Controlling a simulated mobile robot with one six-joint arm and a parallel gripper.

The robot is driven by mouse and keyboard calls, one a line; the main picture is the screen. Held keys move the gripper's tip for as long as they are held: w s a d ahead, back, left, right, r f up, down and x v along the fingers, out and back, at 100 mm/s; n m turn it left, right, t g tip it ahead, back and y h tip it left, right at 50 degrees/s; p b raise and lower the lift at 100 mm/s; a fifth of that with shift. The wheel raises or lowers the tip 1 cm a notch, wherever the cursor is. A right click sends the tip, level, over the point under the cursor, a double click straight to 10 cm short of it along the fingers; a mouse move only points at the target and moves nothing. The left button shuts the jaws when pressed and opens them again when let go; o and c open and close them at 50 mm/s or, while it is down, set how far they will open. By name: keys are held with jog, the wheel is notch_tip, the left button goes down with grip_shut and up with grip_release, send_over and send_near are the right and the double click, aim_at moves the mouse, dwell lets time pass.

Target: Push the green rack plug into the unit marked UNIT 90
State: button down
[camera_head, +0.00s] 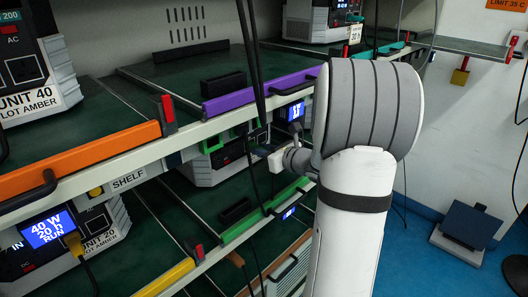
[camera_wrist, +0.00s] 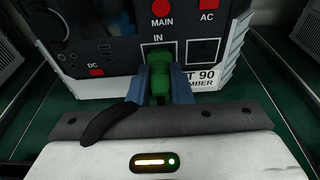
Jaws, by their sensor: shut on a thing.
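The green rack plug (camera_wrist: 160,72) is between the blue-grey fingers of my gripper (camera_wrist: 160,88) in the wrist view. Its front end is at the socket under the word IN on the unit (camera_wrist: 110,62), whose partly hidden label ends in "T 90". I cannot tell how deep the plug sits. In the head view my gripper (camera_head: 277,160) reaches into the shelf bay in front of the unit (camera_head: 203,172), and the arm hides part of it. The plug's contact with the socket is not clear there.
Black cables (camera_head: 255,75) hang down in front of the shelves near my gripper. A purple shelf edge (camera_head: 262,91) lies above, and a green shelf edge (camera_head: 262,212) lies below. UNIT 40 (camera_head: 30,85) and UNIT 20 (camera_head: 100,222) stand to the left. Open blue floor (camera_head: 420,260) is at the right.

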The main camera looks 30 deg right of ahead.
jog(key=shift+w+a, duration=0.15)
jog(key=shift+w, duration=0.25)
jog(key=c, duration=1.2)
grip_release()
